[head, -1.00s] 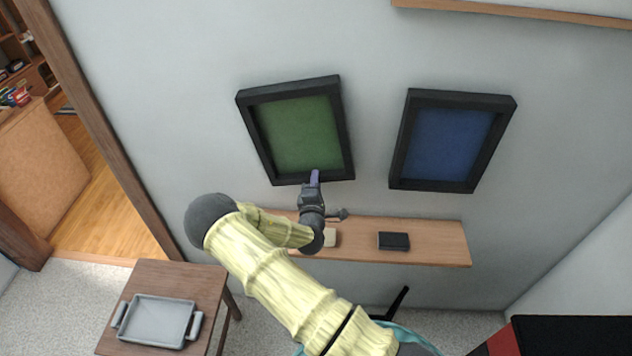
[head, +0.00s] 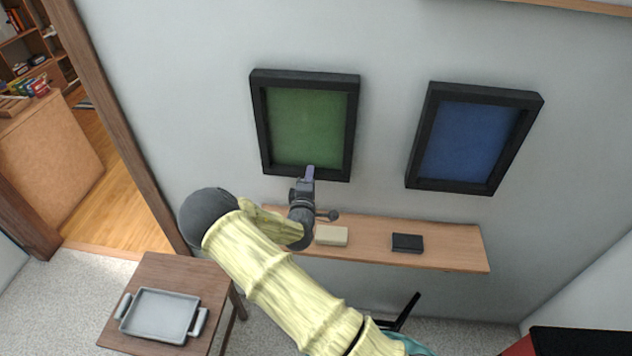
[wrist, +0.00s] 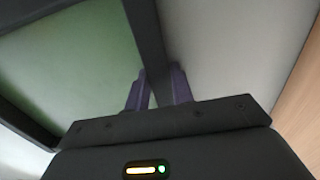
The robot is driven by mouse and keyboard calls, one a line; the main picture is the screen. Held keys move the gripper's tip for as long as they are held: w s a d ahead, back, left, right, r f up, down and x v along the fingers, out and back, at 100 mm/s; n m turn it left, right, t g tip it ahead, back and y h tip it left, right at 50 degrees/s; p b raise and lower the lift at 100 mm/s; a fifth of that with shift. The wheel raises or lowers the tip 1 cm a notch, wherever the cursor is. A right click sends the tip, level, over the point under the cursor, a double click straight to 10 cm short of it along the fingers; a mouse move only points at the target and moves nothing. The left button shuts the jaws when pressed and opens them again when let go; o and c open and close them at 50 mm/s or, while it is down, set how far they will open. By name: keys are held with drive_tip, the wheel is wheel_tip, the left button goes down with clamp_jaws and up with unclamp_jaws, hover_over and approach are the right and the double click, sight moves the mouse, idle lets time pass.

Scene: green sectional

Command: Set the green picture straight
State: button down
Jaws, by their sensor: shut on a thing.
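The green picture (head: 306,128) hangs on the wall in a black frame, left of the blue one. Its top and bottom edges run nearly parallel to the shelf below; any small remaining tilt is hard to judge from this angle. My gripper (head: 309,173) is at the middle of the frame's lower edge. In the wrist view, the purple fingers of my gripper (wrist: 158,92) are shut with one on each side of the dark frame bar of the green picture (wrist: 85,65). The finger behind the bar is partly hidden.
A blue picture (head: 470,142) in a black frame hangs to the right. A wooden shelf (head: 375,238) below holds a cream block (head: 331,235) and a black box (head: 407,243). A small table (head: 160,270) with a grey tray (head: 160,315) stands lower left, near a doorway.

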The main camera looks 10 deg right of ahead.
drive_tip(key=c, duration=1.2)
unclamp_jaws()
drive_tip(key=shift+s, duration=0.15)
drive_tip(key=b+v, duration=0.4)
drive_tip(key=v, duration=1.3)
drive_tip(key=shift+b, duration=0.4)
